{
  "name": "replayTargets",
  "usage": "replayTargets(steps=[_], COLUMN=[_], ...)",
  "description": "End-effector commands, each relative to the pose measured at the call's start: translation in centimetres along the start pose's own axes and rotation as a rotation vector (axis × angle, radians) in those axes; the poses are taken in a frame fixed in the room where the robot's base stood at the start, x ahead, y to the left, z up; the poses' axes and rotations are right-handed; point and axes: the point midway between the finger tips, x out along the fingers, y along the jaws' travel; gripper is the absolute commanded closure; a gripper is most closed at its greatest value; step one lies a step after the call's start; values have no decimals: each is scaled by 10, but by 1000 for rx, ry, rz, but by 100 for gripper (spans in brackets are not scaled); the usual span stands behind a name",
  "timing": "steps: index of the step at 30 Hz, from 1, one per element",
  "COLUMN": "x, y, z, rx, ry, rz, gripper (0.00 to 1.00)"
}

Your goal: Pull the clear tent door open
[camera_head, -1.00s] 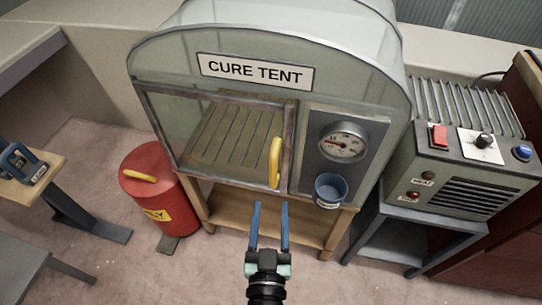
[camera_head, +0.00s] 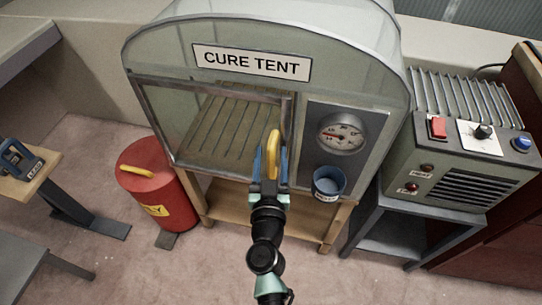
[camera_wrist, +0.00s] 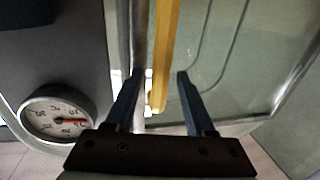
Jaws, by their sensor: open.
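The clear tent door (camera_head: 222,122) is a see-through panel in a grey frame on the front of the cure tent (camera_head: 290,40). It looks shut. Its yellow upright handle (camera_head: 274,153) is on the door's right side. My gripper (camera_head: 270,165) is at the handle's lower part, fingers pointing at the door. In the wrist view the yellow handle (camera_wrist: 164,50) runs between the two open blue fingers (camera_wrist: 156,85), with gaps beside it. I cannot tell whether either finger touches it.
A gauge (camera_head: 341,134) and a blue cup (camera_head: 328,184) are on the panel right of the door. A red bin (camera_head: 150,190) stands at left. A grey heater box (camera_head: 460,165) stands at right. Open floor lies in front.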

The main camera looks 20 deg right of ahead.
Motion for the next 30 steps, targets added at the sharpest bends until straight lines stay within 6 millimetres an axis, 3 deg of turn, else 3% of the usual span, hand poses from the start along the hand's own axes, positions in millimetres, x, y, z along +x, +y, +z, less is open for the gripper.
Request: replayTargets(steps=[5, 14, 30], x=[0, 0, 0], y=[0, 0, 0], z=[0, 0, 0], rx=[0, 0, 0], ry=[0, 0, 0], rz=[0, 0, 0], gripper=[47, 100, 100])
